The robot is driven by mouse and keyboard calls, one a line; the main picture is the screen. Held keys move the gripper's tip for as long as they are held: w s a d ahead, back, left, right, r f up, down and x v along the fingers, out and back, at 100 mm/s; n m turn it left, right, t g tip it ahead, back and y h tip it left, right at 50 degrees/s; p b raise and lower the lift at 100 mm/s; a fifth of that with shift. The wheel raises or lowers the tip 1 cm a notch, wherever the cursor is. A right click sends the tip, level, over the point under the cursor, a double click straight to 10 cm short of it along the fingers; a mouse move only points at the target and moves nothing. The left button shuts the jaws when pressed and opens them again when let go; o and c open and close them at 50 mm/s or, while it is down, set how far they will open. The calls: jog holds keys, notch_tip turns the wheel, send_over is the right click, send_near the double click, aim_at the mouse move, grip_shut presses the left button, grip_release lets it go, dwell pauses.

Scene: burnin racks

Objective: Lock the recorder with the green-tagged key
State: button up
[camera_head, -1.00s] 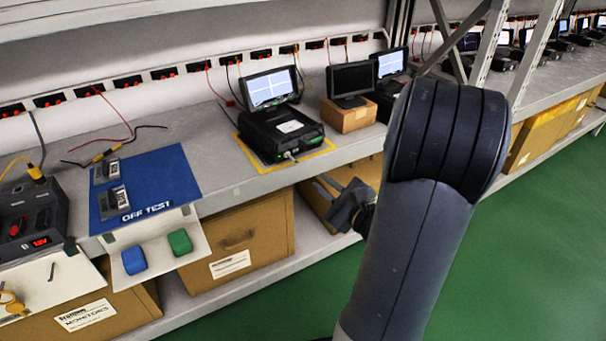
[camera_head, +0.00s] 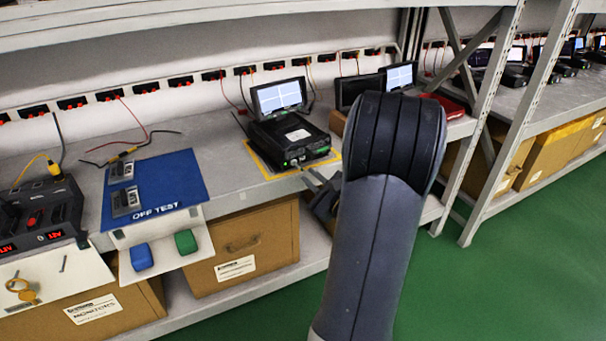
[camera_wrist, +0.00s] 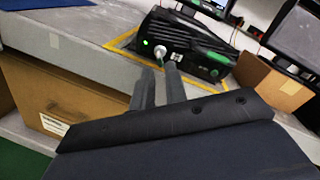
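The recorder (camera_head: 290,137) is a black box on a yellow-outlined spot on the shelf, with a lit screen on top. In the wrist view, its front (camera_wrist: 182,45) has a green light, a round silver fitting (camera_wrist: 159,53) and a green strip. My gripper (camera_wrist: 160,70) is close in front of the silver fitting, its two fingers a narrow gap apart. I see no key clearly between them, and contact with the fitting is unclear. A green piece (camera_head: 186,242) and a blue piece (camera_head: 141,257) show on a white panel under the shelf edge; I cannot tell whether either bears a key.
A blue OFF TEST mat (camera_head: 175,180) with two small devices lies left of the recorder. A black power unit (camera_head: 40,215) is farther left. A dark monitor (camera_head: 352,90) stands right of the recorder. Cardboard boxes (camera_head: 245,245) fill the lower shelf. The green floor is clear.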

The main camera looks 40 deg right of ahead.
aim_at(304, 172)
jog(key=shift+w+d, duration=0.2)
jog(key=shift+w, duration=1.7)
jog(key=shift+c, duration=0.4)
grip_shut()
jog(key=shift+f+b, duration=0.1)
jog(key=shift+b, duration=0.5)
jog(key=shift+n+b, duration=0.6)
jog(key=shift+b, duration=0.15)
